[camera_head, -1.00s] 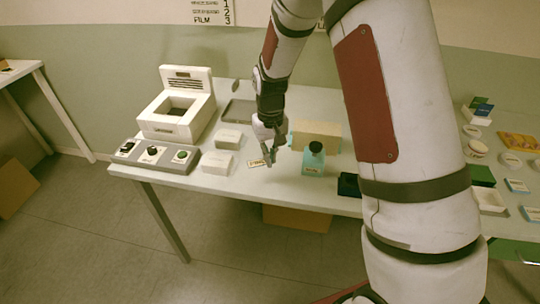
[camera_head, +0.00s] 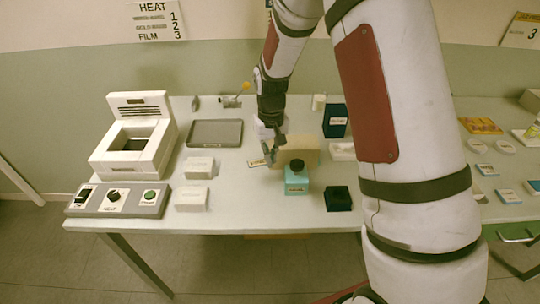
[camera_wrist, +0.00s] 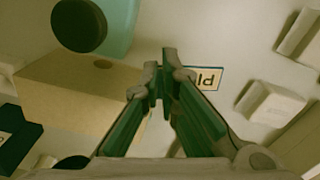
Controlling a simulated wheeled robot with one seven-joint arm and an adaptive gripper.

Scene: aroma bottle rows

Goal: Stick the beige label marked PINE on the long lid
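My gripper (camera_wrist: 162,75) is shut on a small beige label (camera_wrist: 205,79) with dark edging. Only the letters "ld" show in the wrist view; the rest is behind a fingertip, so I cannot read PINE. In the head view the label (camera_head: 257,163) sticks out to the left of my gripper (camera_head: 269,159), and looks above the table. A tan block (camera_head: 303,148) stands just to the right, behind a teal bottle with a black cap (camera_head: 296,181). The block shows a round hole in the wrist view (camera_wrist: 75,95). I cannot tell which thing is the long lid.
Two white boxes (camera_head: 191,199) stand left of the gripper, beside a heater (camera_head: 112,163) and control panel (camera_head: 148,201). A grey tray (camera_head: 216,132) lies behind. Dark blue boxes (camera_head: 338,200) stand to the right. Table front between the white boxes and teal bottle is clear.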

